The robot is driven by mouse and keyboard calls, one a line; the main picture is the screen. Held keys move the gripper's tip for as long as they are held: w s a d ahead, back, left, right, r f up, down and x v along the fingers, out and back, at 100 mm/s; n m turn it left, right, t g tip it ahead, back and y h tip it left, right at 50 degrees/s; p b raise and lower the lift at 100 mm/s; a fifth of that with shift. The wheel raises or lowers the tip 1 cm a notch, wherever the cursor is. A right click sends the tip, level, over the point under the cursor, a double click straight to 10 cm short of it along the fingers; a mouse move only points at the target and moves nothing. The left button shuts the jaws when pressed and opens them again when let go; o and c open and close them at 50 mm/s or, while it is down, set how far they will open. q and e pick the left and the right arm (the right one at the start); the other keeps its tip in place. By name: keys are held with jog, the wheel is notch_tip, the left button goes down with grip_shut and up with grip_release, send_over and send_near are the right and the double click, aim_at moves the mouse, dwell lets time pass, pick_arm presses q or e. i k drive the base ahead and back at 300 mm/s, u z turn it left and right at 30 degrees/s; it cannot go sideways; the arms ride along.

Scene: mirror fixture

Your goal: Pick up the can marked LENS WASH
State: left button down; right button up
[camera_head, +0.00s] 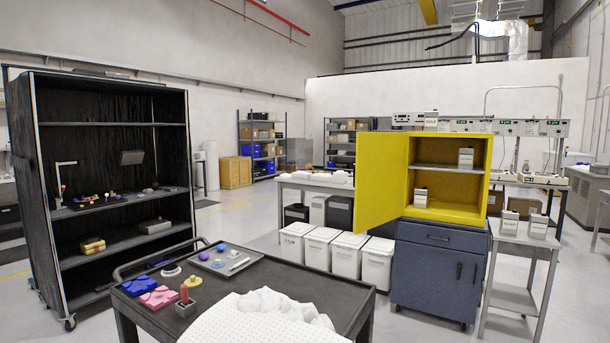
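Several small pale cans with dark-printed labels stand around the open yellow cabinet. One can (421,198) is on the cabinet floor and another can (466,157) is on its inner shelf. A third can (431,120) stands on the cabinet top. More stand on the grey side table to the right, a left can (509,223) and a right can (538,227). The labels are too small to read, so I cannot tell which is marked LENS WASH. Neither of my grippers is in view.
The yellow cabinet (449,212) sits on a blue drawer unit (435,280), its door (382,180) swung open to the left. A black cart (340,290) with tools and white cloth fills the foreground. White bins (320,255) stand left of the drawers. Floor shows between cart and drawers.

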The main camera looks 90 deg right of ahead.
aim_at(538, 225)
jog(key=z, duration=0.95)
jog(key=i, duration=5.65)
jog(key=z, duration=2.95)
jog(key=i, duration=3.8)
jog(key=z, duration=0.75)
